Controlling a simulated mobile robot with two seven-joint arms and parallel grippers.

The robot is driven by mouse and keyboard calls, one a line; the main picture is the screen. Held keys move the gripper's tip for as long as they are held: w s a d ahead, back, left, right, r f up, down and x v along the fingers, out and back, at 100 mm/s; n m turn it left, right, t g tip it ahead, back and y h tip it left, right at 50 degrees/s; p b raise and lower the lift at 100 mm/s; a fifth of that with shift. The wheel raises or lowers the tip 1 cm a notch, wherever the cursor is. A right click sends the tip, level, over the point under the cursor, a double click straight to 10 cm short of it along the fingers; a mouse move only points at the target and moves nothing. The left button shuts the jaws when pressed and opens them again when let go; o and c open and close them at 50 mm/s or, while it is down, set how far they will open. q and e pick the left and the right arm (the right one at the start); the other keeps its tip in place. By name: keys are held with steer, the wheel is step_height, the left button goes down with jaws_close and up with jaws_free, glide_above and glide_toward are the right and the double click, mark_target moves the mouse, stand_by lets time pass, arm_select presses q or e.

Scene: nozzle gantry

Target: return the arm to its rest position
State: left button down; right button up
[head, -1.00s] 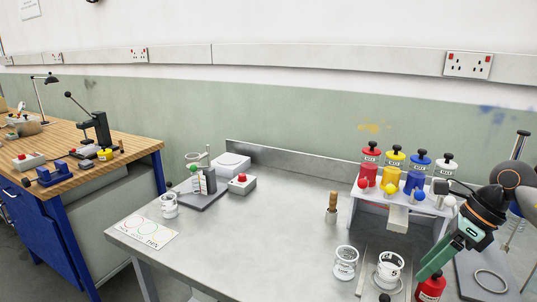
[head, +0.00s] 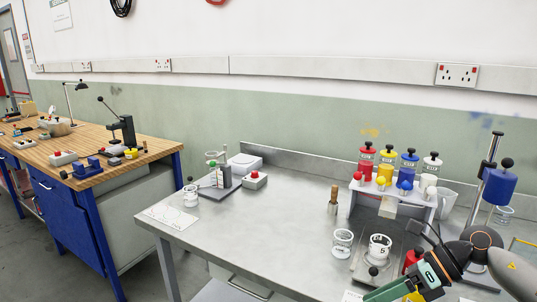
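My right arm (head: 432,276) comes in at the lower right of the head view, with a dark joint and a green link that runs down left to the bottom edge. My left arm and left gripper are not in view.
The grey bench (head: 290,215) has a clear middle. Near my arm are a dispenser stand (head: 395,207) with several coloured bottles, a white cup (head: 379,248), a glass beaker (head: 342,242) and a post with a blue cylinder (head: 499,187). A wooden bench (head: 85,160) stands at left.

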steer(key=a+m+t+y+p, duration=0.2)
steer(key=a+m+t+y, duration=0.55)
steer(key=a+m, duration=0.5)
steer(key=s+d+f+m+t+h+p, duration=0.1)
steer(key=s+d+f+m+t+h, duration=0.15)
steer(key=f+m+h, duration=0.55)
steer(key=s+d+f+m+t+h+p, duration=0.1)
steer(key=d+f+m+t+h, duration=0.25)
steer(key=m, duration=0.95)
steer(key=s+d+f+m+g+h, duration=0.1)
steer(key=s+f+m+g+h, duration=0.2)
steer(key=s+f+m, duration=0.6)
steer(key=s+f+g, duration=0.2)
steer(key=s+f, duration=0.3)
steer(key=s, duration=0.1)
steer(key=shift+s+d+f+g+h, duration=0.2)
steer(key=shift+s+d+g+h, duration=0.05)
steer(key=shift+g+h, duration=0.15)
